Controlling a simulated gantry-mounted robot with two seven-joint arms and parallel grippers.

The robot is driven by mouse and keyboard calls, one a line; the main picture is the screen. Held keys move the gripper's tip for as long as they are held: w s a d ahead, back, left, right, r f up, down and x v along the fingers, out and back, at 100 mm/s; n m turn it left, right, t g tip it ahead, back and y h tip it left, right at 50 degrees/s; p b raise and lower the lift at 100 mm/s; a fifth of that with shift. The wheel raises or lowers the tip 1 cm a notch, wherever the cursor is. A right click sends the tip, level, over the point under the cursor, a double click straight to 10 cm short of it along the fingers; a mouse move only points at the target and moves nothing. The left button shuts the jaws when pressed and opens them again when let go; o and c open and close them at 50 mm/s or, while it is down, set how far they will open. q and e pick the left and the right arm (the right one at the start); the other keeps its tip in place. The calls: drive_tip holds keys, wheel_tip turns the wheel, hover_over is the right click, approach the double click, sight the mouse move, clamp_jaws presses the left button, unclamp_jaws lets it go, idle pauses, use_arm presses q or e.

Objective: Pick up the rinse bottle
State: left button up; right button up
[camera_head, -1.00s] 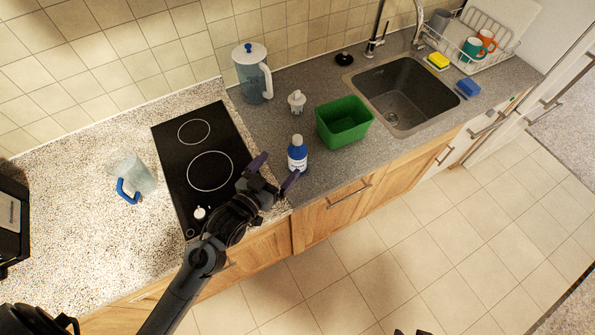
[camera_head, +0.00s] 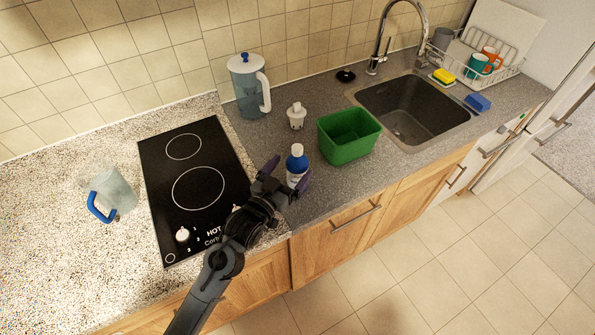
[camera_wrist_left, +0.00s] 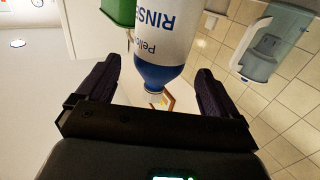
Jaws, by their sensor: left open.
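The gripper is open, and I cannot tell whether a finger touches the bottle. My right gripper is not in view.
A green bin (camera_head: 348,150) stands right of the bottle. A white filter piece (camera_head: 296,116) and a lidded pitcher (camera_head: 249,86) stand behind it. The black cooktop (camera_head: 195,220) is to the left, the sink (camera_head: 413,120) to the right. The counter's front edge is close.

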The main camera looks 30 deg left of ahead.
sight(301, 157)
use_arm(q)
drive_tip(key=shift+w+f, duration=0.1)
drive_tip(key=shift+w, duration=0.6)
drive_tip(key=shift+w+d+f, duration=0.1)
drive_tip(key=shift+w+d, duration=0.05)
drive_tip(key=shift+w, duration=0.95)
drive_tip(key=shift+w+d, duration=0.1)
drive_tip(key=shift+w, duration=1)
drive_tip(key=c, duration=1.4)
